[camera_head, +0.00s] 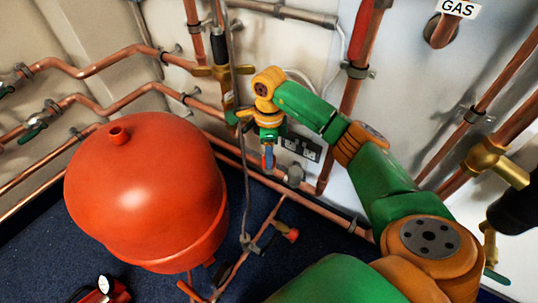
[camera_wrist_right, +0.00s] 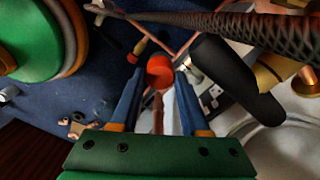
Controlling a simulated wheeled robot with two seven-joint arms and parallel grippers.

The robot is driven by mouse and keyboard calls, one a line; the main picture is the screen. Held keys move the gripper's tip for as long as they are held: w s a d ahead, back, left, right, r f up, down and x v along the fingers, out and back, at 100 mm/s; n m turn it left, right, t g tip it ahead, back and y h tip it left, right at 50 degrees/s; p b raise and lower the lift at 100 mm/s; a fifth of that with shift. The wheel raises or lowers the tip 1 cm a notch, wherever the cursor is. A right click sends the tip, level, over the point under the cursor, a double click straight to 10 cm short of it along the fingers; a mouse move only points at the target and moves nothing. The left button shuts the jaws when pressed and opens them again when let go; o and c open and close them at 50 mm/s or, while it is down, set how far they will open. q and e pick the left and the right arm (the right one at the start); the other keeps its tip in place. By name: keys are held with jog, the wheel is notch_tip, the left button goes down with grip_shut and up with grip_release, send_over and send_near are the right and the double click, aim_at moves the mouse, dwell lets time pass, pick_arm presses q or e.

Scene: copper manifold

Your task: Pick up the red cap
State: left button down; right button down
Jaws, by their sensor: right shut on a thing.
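The red cap (camera_wrist_right: 160,72) is between the tips of the two blue fingers of my right gripper (camera_wrist_right: 158,80) in the right wrist view, and the gripper is shut on it. In the head view my right gripper (camera_head: 268,158) points down in front of the wall, beside a double socket. Only a little red shows at its fingertips there, and the fingers hide most of the cap. My left gripper is not in view.
A large red tank (camera_head: 145,190) stands left of the gripper. Copper pipes (camera_head: 95,65) run along the wall, with a brass valve (camera_head: 222,71) behind the arm. A small red fitting (camera_head: 291,235) sits low on a pipe. Dark blue floor (camera_head: 330,240) lies below.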

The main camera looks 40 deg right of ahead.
jog(key=shift+r, duration=0.1)
